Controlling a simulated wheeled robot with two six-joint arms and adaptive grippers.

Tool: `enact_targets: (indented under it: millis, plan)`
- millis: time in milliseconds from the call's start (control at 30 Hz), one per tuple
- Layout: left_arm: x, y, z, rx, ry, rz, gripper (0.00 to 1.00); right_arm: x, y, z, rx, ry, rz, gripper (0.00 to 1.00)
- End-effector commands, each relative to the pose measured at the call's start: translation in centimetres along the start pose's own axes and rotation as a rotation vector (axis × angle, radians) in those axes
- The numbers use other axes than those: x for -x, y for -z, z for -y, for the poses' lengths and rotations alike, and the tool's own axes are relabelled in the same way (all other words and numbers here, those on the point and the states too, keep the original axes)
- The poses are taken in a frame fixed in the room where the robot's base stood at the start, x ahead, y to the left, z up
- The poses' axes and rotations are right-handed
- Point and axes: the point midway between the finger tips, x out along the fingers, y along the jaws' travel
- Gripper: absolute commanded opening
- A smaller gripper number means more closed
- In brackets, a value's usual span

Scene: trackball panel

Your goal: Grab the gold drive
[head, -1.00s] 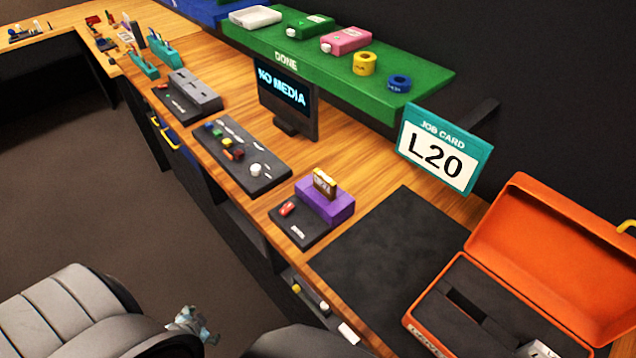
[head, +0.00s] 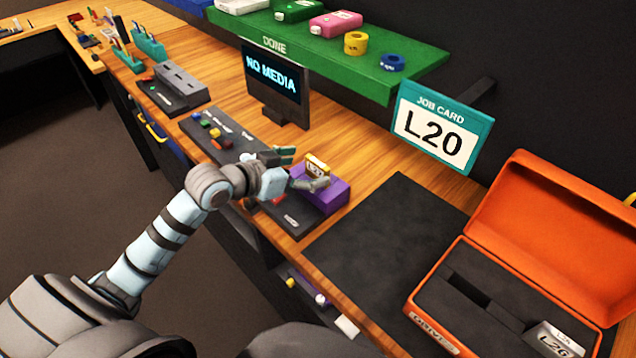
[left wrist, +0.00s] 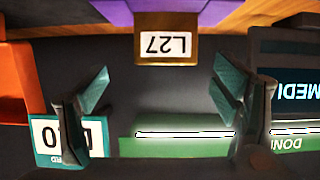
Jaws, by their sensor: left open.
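The gold drive (head: 317,166) stands upright in the purple dock (head: 335,193). In the left wrist view, which is upside down, the gold drive (left wrist: 166,49) shows a white label reading L27, under the purple dock (left wrist: 185,14). My left gripper (head: 300,169) is open beside the drive, its fingers hiding part of the drive and dock. In the left wrist view my left gripper (left wrist: 162,88) has its fingers wide apart, with the drive centred between them and no finger visibly touching it. My right gripper is not in view.
An open orange case (head: 562,205) with a labelled drive (head: 553,338) stands right of a dark mat (head: 375,240). A job card (head: 440,130) reads L20. The monitor (head: 276,82) and green shelf (head: 385,80) stand behind. A dark button panel (head: 248,158) lies left.

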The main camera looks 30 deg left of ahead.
Motion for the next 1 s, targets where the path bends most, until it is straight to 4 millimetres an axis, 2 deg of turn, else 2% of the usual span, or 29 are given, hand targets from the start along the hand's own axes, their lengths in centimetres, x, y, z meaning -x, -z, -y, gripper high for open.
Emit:
enact_targets:
  millis: [300,533,867,900,1000]
  plan:
    - [-5.1,0.1,0.8,0.001,0.0,0.0,0.82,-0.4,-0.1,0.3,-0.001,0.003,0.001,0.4]
    - [-5.4,0.0,0.8,-0.003,0.003,0.003,0.82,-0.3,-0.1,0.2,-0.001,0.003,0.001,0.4]
    - [-5.3,0.1,0.8,-0.002,0.003,0.003,0.29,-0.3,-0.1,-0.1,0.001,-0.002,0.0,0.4]
    - [-5.3,0.1,0.8,-0.003,0.003,0.002,0.25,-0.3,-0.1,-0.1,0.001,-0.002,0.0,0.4]
    - [-5.3,0.1,0.8,-0.003,0.003,0.002,0.25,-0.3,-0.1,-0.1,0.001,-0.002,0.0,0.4]
